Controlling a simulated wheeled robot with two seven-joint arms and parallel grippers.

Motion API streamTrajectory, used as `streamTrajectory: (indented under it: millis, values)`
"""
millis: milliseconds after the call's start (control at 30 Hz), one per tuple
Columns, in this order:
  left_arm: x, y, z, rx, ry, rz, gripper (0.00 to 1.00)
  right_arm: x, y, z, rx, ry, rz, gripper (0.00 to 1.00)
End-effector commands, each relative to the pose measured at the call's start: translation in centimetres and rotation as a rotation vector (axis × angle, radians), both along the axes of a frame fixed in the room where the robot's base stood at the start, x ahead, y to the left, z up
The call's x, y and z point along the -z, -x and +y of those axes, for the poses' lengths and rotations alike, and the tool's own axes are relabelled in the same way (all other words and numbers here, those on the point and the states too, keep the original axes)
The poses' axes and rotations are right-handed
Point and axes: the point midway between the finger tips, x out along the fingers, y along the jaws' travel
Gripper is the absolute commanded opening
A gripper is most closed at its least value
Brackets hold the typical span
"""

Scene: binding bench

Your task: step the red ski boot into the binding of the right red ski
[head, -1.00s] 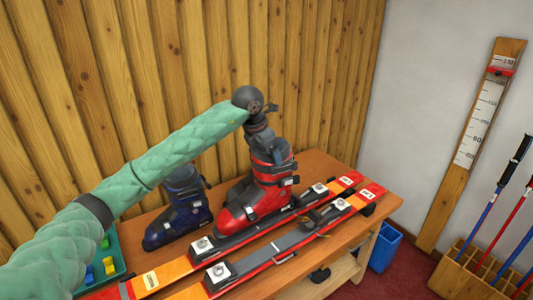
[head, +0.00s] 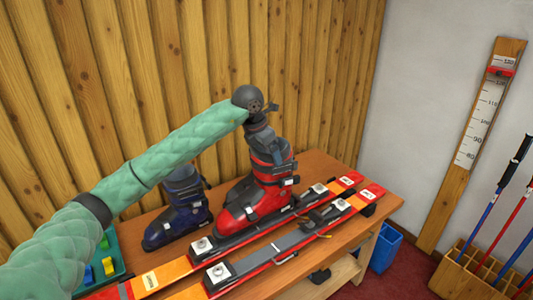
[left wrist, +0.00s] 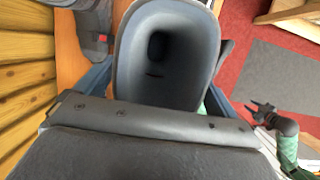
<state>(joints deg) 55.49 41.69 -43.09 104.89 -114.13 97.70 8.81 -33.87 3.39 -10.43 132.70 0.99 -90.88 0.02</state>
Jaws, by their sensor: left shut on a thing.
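The red ski boot (head: 246,205) stands upright at the far one of two red skis (head: 165,277), its toe pointing to the lower left. Its sole is close over that ski's binding; I cannot tell whether it touches. The nearer, right red ski (head: 300,245) lies beside it with its binding (head: 220,271) empty. My left gripper (head: 266,140) is shut on the red boot's upper cuff; the left wrist view looks down into the boot's grey opening (left wrist: 165,50). My right gripper (left wrist: 262,110) shows small in the left wrist view, apparently open and empty, away from the boot.
A dark blue boot (head: 178,215) stands left of the red one on the wooden bench (head: 320,165). A green tray (head: 117,262) with blue and yellow pieces sits at the lower left. The plank wall is close behind. A blue bin (head: 385,248) and pole rack (head: 465,275) stand right.

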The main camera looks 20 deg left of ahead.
Motion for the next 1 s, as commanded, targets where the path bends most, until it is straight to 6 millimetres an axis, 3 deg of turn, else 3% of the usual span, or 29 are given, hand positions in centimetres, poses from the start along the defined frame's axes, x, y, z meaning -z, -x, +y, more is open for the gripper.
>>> streamTrajectory:
  millis: [1000]
  values:
    - [1.4,0.0,0.0,0.000,0.001,-0.003,0.24,1.0,-0.2,0.3,0.003,-0.006,-0.004,0.36]
